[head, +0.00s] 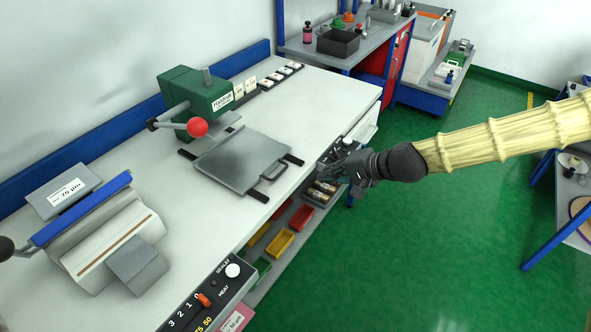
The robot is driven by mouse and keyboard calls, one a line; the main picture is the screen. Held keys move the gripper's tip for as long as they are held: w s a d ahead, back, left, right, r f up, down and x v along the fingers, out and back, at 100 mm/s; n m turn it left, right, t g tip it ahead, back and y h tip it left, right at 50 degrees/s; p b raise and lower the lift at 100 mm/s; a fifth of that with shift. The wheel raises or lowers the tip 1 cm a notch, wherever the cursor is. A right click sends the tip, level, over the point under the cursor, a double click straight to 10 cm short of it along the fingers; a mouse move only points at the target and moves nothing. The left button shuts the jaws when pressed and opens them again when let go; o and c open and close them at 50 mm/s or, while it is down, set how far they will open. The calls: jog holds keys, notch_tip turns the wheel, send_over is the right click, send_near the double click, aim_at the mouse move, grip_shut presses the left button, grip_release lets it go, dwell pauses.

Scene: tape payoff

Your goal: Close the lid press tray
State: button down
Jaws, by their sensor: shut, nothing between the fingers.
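The lid press (196,102) is a green machine with a red-ball lever, standing on the white bench against the blue back rail. My gripper (325,172) is shut and empty. In the picture it is to the right of the tray handle, apart from it, near the bench's front edge.
A sealer (115,245) with a blue bar stands at the left. A control panel (205,300) is at the bench front. Coloured bins (280,242) sit on a shelf below. Green floor (440,240) is open at right.

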jog(key=shift+w+a+r+p+x, duration=0.15)
jog(key=shift+w+r+p+x, duration=0.3)
jog(key=shift+x, duration=1.55)
jog(key=shift+a+r+p+x, duration=0.15)
jog(key=shift+p+x, duration=0.5)
jog(key=shift+x, duration=1.4)
jog(key=shift+w+a+r+p+x, duration=0.1)
jog(key=shift+w+r+p+x, duration=0.35)
jog(key=shift+x, duration=1.55)
jog(key=shift+s+f, duration=0.1)
jog(key=shift+s, duration=0.1)
